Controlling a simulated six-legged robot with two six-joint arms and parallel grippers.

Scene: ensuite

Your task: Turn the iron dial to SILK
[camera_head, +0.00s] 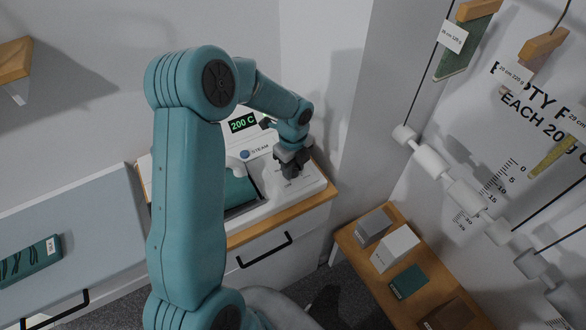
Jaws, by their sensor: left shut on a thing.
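The iron station is a white unit (307,187) on a wooden-topped cabinet at the back. Its green display (243,123) reads 200 C. A blue button (245,155) beside the word STEAM is below the display. My left gripper (289,173) points down at the right part of the panel and is shut on the dial, which the fingers mostly hide. Small lettering shows around the fingers, too small to read, so I cannot tell the dial's setting. My right gripper is not in view.
My left arm crosses the middle and hides part of the cabinet. A teal cloth-like surface (238,190) lies left of the gripper. A low wooden table (357,253) at right holds several blocks. Tags and a rail of white cylinders (430,160) are on the right wall.

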